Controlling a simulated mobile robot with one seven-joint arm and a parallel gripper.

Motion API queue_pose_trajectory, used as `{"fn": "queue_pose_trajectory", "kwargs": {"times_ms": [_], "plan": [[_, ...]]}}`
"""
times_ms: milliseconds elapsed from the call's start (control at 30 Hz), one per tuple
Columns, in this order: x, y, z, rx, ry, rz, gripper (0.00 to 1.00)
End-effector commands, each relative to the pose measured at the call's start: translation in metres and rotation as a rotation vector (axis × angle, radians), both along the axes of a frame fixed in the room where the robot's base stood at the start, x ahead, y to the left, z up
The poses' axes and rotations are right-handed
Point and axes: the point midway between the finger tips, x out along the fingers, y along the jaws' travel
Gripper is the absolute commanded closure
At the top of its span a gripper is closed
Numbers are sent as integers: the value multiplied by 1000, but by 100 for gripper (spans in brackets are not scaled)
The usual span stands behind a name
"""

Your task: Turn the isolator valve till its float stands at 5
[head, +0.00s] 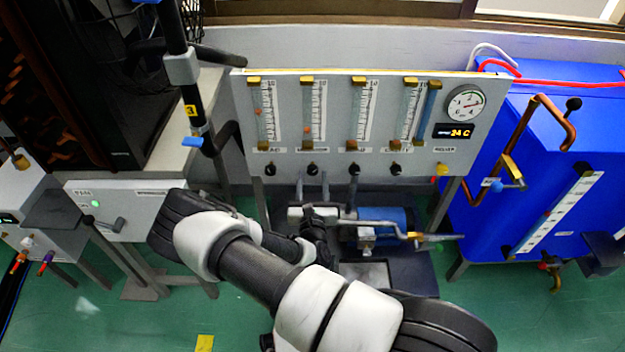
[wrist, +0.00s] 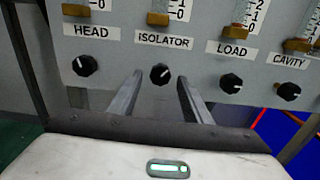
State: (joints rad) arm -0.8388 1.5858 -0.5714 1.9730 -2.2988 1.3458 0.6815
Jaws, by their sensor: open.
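The isolator valve is a black knob with a white pointer mark (wrist: 160,73), under the ISOLATOR label in the wrist view. In the head view it is the second knob from the left (head: 313,168) on the grey flowmeter panel (head: 445,153). Above it stands the isolator tube (head: 319,110). Its small orange float (head: 307,130) sits low on the scale; I cannot read the exact number. My gripper (head: 312,184) is open, its fingers pointing at the panel. In the wrist view, the fingertips (wrist: 160,79) are on either side of the knob, apparently not touching it.
The HEAD knob (wrist: 85,66) is left of the isolator knob; the LOAD knob (wrist: 231,82) and CAVITY knob (wrist: 288,91) are to its right. A round gauge (head: 466,103) is at the panel's right. A blue cabinet (head: 560,110) stands right. A blue pump (head: 388,225) sits below.

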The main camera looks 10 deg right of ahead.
Motion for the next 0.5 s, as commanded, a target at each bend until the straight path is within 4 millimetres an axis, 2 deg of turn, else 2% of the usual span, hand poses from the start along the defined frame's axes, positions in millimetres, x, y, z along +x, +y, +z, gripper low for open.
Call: {"fn": "queue_pose_trajectory", "kwargs": {"times_ms": [133, 400, 433, 500], "plan": [[9, -2, 0, 0, -2, 0, 55], [11, -2, 1, 0, -1, 0, 55], [11, -2, 1, 0, -1, 0, 57], [11, -2, 1, 0, -1, 0, 69]]}}
